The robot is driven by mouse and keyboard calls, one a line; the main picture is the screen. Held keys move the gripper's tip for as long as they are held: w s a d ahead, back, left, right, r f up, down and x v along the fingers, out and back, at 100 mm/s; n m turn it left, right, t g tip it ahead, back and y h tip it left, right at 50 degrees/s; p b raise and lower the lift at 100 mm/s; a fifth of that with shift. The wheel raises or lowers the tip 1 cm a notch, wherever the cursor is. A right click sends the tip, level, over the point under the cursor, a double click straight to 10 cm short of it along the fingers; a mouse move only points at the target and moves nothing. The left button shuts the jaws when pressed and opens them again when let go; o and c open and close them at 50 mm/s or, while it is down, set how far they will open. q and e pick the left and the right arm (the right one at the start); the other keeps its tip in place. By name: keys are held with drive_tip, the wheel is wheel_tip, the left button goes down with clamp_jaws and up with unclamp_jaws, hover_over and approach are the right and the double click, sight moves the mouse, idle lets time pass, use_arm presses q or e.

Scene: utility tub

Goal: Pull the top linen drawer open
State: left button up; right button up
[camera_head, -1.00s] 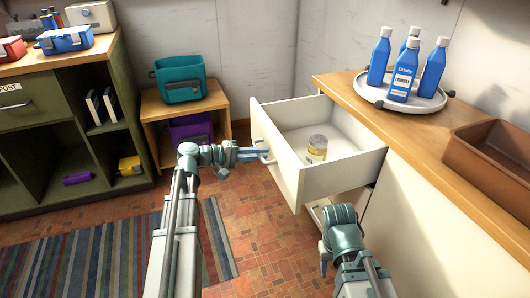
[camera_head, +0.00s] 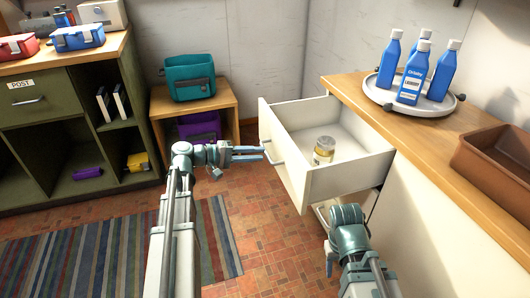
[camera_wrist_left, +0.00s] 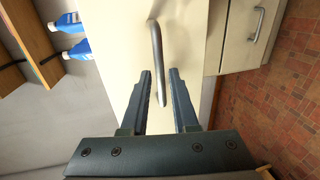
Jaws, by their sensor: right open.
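The top linen drawer (camera_head: 335,182) is white and stands pulled well out of the white cabinet in the head view. A small jar with a yellowish label (camera_head: 324,151) sits inside it. The drawer's metal bar handle (camera_head: 272,151) also shows in the left wrist view (camera_wrist_left: 157,58). My left gripper (camera_head: 262,151) is open and empty just in front of the handle. In the wrist view its fingers (camera_wrist_left: 159,78) are apart, with the handle's end near the gap between the tips. My right gripper (camera_head: 348,218) is low in front of the cabinet, its fingers hidden.
A tray (camera_head: 378,98) of blue bottles and a brown bin (camera_head: 492,165) stand on the wooden counter. A low wooden stand (camera_head: 222,101) holds a teal bin (camera_head: 190,78). A green shelf unit (camera_head: 60,130) is at left. Tiled floor before the drawer is clear.

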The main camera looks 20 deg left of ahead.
use_arm(q)
drive_tip(key=p+v, duration=0.1)
drive_tip(key=v, duration=0.9)
drive_tip(key=shift+p, duration=0.3)
drive_tip(key=shift+d+f, duration=0.1)
drive_tip(key=s+d+f+m+g+y, duration=0.1)
drive_tip(key=s+d+f+m+g, duration=0.15)
drive_tip(key=d+f, duration=0.4)
drive_tip(key=s+d+f+m+g+y, duration=0.1)
drive_tip(key=d+f+g+y, duration=0.2)
drive_tip(key=d, duration=0.7)
drive_tip(key=s+d+f+m+g+y, duration=0.4)
drive_tip(key=s+d+f+m+y, duration=0.4)
drive_tip(key=s+d+y, duration=0.3)
wheel_tip(320, 180, up, 34)
drive_tip(key=h+p, duration=0.1)
drive_tip(key=p, duration=3.2)
drive_tip(key=shift+s+a+p, duration=0.3)
drive_tip(key=shift+s+p, duration=0.1)
drive_tip(key=shift+n, duration=0.25)
